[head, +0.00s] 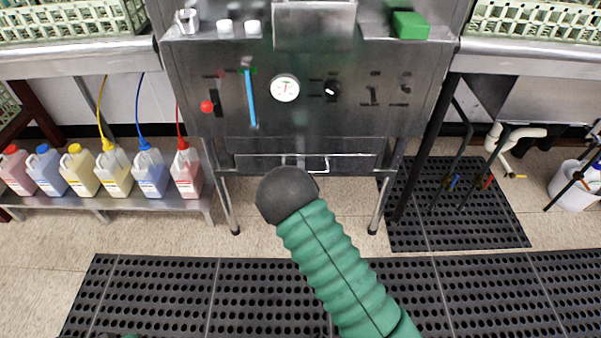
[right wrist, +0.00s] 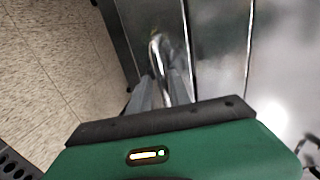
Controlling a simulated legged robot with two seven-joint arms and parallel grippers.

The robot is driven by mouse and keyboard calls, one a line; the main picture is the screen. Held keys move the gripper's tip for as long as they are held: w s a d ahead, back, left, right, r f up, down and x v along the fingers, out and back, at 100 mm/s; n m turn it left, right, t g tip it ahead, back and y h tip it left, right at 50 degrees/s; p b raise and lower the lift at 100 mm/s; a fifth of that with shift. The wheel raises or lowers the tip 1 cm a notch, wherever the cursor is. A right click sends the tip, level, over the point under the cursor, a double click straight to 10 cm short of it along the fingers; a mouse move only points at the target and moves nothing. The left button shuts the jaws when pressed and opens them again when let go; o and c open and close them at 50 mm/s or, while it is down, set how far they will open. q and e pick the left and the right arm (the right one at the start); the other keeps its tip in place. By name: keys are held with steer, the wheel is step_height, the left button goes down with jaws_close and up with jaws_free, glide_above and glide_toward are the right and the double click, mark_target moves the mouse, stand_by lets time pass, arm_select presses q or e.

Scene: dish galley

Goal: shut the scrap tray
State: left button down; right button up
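The scrap tray (head: 358,162) is the low, wide metal front at the bottom of the steel machine, with a bright bar handle (head: 327,163) across it. In the right wrist view the handle (right wrist: 157,48) is a curved shiny bar beside the tray's steel front (right wrist: 215,60). My right gripper (right wrist: 164,88) has its two grey fingers close on either side of this bar and looks shut on it. In the head view my dark wrist and green forearm hide the fingers and part of the handle.
The steel machine (head: 300,120) has a gauge, knobs and thin legs. Several coloured chemical jugs (head: 115,172) stand on a low shelf at left. A green box (head: 410,25) lies on a ledge at upper right. Black perforated mats (head: 170,295) cover much of the floor.

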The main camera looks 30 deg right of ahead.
steer(key=shift+w+a+r, duration=0.1)
steer(key=shift+w+r, duration=0.15)
steer(key=shift+r, duration=0.15)
steer(key=shift+s+a+r, duration=0.1)
steer(key=shift+a, duration=0.05)
steer(key=f+p+v, duration=0.1)
steer(key=p+v, duration=0.5)
steer(key=v, duration=1)
steer(key=shift+s, duration=0.45)
steer(key=shift+r, duration=0.1)
